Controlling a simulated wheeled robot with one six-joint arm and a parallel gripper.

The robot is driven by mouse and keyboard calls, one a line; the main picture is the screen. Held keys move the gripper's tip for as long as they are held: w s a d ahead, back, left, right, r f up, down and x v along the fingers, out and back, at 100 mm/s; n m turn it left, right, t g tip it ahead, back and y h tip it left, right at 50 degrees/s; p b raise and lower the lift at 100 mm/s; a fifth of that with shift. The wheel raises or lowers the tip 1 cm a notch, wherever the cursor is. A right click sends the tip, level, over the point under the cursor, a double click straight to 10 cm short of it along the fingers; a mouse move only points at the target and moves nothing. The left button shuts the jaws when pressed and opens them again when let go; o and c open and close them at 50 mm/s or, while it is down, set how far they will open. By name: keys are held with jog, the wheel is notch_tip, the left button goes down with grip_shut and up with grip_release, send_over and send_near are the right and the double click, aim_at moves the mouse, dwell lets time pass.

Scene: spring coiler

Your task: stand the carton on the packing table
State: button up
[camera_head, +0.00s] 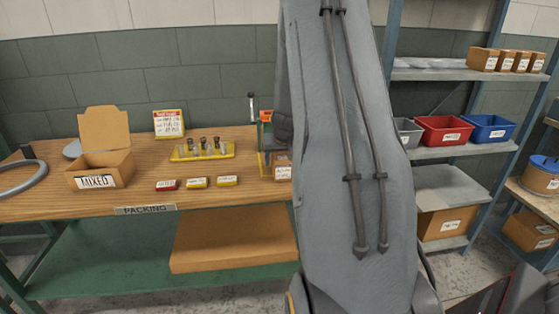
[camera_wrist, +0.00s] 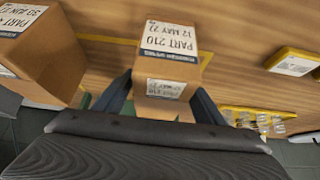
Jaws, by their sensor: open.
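A brown carton (camera_wrist: 172,75) labelled "PART 210 12 MAY 22" is in the middle of the wrist view, with the wooden top of the packing table (camera_wrist: 235,80) around it. My gripper (camera_wrist: 163,88) is open, with one finger on each side of this carton; I cannot tell whether either finger touches it. In the head view, a small labelled carton (camera_head: 282,172) shows on the packing table (camera_head: 120,207) beside my arm, which hides part of it and my gripper. I cannot tell whether it is the same carton. The contact under the PART 210 carton is hidden.
A second labelled carton (camera_wrist: 45,50) stands close on the left in the wrist view. A yellow spring tray (camera_head: 202,151), small labelled boxes (camera_head: 197,183) and an open MIXED box (camera_head: 100,165) are on the table. Shelves with bins (camera_head: 443,130) stand to the right.

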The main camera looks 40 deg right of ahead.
aim_at(282, 160)
jog(key=shift+r, duration=0.15)
jog(key=p+v, duration=0.1)
jog(key=v, duration=1)
jog(key=shift+s+a+r, duration=0.1)
jog(key=shift+r, duration=0.1)
jog(key=shift+s+a+r, duration=0.1)
jog(key=shift+a, duration=0.25)
jog(key=s+a+f+n+g+y, duration=0.1)
jog(key=s+a+n+y, duration=0.1)
jog(key=a, duration=1.2)
jog(key=s+a+f+n+g, duration=0.1)
jog(key=s+a+n, duration=0.1)
jog(key=s+a, duration=0.6)
jog(key=s+a+f+n+g+y, duration=0.1)
jog(key=s+a+f+n+g, duration=0.1)
jog(key=s+a, duration=0.7)
jog(key=a, duration=0.4)
jog(key=shift+f, duration=0.2)
